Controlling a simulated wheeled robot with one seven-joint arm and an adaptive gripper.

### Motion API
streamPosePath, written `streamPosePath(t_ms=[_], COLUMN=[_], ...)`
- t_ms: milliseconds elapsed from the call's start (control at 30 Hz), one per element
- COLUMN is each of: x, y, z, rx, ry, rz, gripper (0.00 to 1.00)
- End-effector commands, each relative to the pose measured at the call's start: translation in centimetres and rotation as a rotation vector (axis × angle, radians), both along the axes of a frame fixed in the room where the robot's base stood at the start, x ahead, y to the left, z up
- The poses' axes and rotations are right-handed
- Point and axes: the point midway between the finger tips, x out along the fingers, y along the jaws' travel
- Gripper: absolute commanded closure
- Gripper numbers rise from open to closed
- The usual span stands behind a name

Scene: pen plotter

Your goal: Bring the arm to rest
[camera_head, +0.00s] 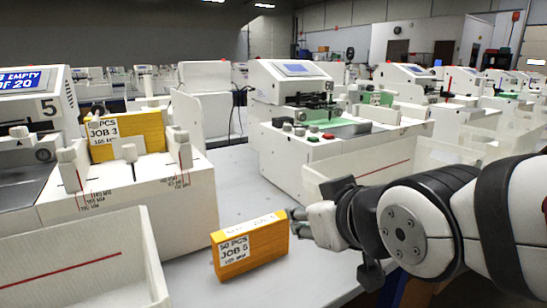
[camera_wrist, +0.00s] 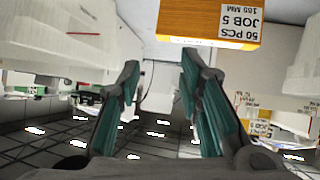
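My arm reaches in from the right in the head view, and my gripper (camera_head: 298,222) is just right of an orange block with a white label reading "50 PCS JOB 5" (camera_head: 250,248). The block stands on the grey table. In the wrist view my gripper (camera_wrist: 160,70) has its two fingers apart with nothing between them. The block (camera_wrist: 190,20) shows there at the top edge, past the fingertips and outside the gap. I cannot tell from the head view whether a finger touches it.
A white tray (camera_head: 150,255) stands at front left. A second machine (camera_head: 300,150) and a clear-walled bin (camera_head: 360,170) stand behind my gripper. Bare table (camera_head: 225,180) lies between the machines.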

Motion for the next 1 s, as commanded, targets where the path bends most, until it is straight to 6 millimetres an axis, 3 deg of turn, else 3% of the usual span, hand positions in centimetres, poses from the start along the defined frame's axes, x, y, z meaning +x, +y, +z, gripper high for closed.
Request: streamPosePath(t_ms=[100, 300, 500, 700, 833, 1000], x=[-3.1, -10.3, -17.3, -22.6, -25.5, -24.9], y=[-3.7, -8.7, -11.4, -12.6, -12.9, -12.9], z=[-2.2, -5.4, -6.8, -7.1, -6.8, -4.1], rx=[-0.033, -0.063, -0.067, -0.061, -0.055, -0.052], ry=[0.171, 0.480, 0.726, 0.903, 0.994, 0.960], rz=[-0.089, -0.228, -0.326, -0.387, -0.417, -0.412], gripper=[0.67, 0.67, 0.67, 0.67, 0.67, 0.67])
